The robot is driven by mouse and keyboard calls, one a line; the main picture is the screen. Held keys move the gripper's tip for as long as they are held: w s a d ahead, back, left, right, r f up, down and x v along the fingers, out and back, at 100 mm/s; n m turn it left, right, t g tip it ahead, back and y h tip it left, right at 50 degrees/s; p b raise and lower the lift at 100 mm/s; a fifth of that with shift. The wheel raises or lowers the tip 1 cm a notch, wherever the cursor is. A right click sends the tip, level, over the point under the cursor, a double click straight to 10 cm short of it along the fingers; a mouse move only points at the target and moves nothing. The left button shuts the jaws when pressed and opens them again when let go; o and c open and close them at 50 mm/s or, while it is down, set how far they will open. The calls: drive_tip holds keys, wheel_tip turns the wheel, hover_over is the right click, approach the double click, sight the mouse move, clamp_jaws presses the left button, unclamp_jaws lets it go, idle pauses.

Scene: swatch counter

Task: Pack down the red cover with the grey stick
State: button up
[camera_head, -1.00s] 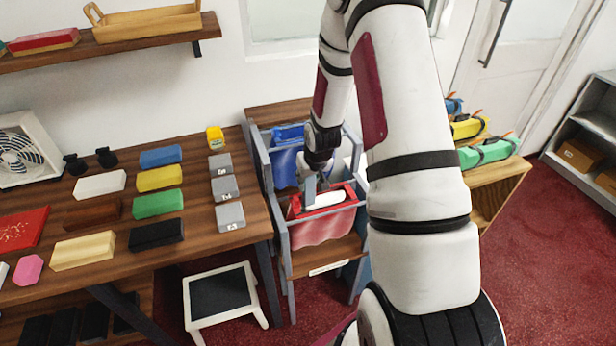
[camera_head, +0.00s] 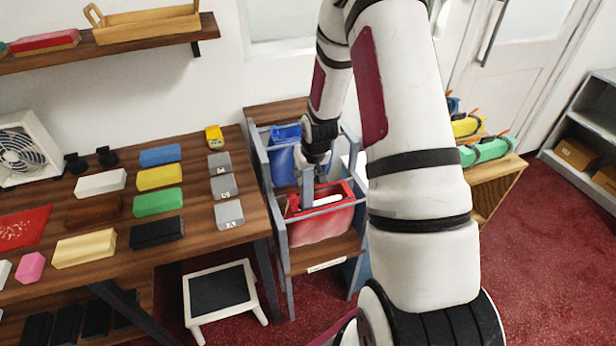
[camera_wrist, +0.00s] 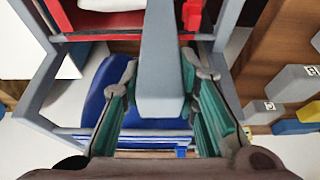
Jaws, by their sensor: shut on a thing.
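My gripper (camera_head: 312,165) is shut on the grey stick (camera_wrist: 162,55), which passes between its jaws in the wrist view. In the head view the stick (camera_head: 307,188) points down at the left part of the red cover (camera_head: 320,228). The red cover hangs in the front part of a grey frame, with a white item in its opening. In the wrist view, red (camera_wrist: 118,18) shows at the top, beyond the jaws. I cannot tell whether the stick's tip touches the cover.
A blue bag (camera_head: 284,160) hangs in the frame behind the red one. Grey frame bars (camera_head: 283,240) surround both. The wooden counter at left holds colored blocks and grey blocks (camera_head: 229,214). A white stool (camera_head: 222,300) stands in front.

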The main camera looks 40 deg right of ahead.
drive_tip(key=shift+r+p, duration=1.5)
drive_tip(key=shift+r, duration=2.65)
drive_tip(key=shift+a, duration=0.1)
